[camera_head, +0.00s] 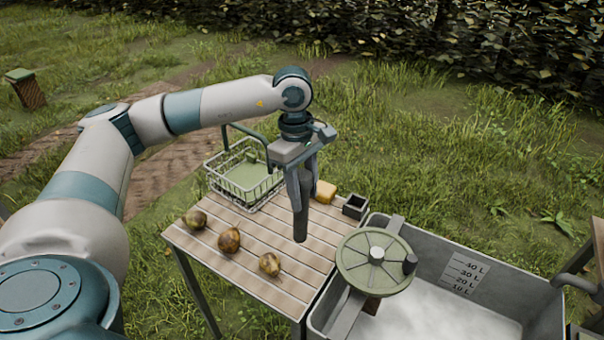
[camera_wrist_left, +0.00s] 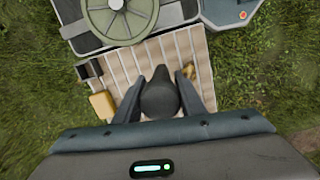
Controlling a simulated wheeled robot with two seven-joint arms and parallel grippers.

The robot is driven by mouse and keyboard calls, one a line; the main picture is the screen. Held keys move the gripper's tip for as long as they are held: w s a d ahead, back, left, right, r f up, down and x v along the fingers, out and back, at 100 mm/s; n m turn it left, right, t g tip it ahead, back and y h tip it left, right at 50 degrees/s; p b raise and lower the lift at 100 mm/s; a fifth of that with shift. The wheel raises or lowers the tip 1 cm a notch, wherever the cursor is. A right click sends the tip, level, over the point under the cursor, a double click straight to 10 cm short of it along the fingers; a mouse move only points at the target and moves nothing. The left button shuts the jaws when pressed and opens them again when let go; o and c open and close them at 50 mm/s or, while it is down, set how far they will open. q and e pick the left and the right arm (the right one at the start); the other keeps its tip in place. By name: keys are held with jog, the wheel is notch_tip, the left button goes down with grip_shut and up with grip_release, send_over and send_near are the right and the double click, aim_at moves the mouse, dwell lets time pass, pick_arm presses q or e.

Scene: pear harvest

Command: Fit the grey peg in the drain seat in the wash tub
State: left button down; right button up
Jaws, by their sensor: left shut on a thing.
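My left gripper (camera_head: 301,180) is shut on the dark grey peg (camera_head: 301,215), which hangs nearly upright above the slatted table. In the left wrist view the peg (camera_wrist_left: 160,97) sits between the two fingers, seen end-on. The grey wash tub (camera_head: 480,262) stands to the right of the table, with whitish water or foam inside. A round green wheel-like lid with a dark knob (camera_head: 375,262) lies on a bar across the tub's left end. The drain seat cannot be made out. My right gripper is not in view.
Several brown-yellow pears (camera_head: 229,240) lie along the front of the wooden table (camera_head: 250,275). A wire basket (camera_head: 243,178) with a green handle, a yellow block (camera_head: 325,192) and a small dark open box (camera_head: 355,207) stand at its back. Grass surrounds everything.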

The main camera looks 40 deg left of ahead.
pick_arm(q)
jog(key=s+d+f+m, duration=0.1)
jog(key=s+d+m, duration=0.2)
jog(key=d+m, duration=0.3)
jog(key=s+d+f+m+g+y, duration=0.1)
jog(key=s+d+m, duration=0.3)
jog(key=m, duration=0.7)
jog(key=d+f, duration=0.1)
jog(key=d, duration=0.1)
jog(key=shift+s+d+f+g, duration=0.2)
jog(key=shift+d+g, duration=0.1)
jog(key=shift+d, duration=0.1)
jog(key=shift+r, duration=0.1)
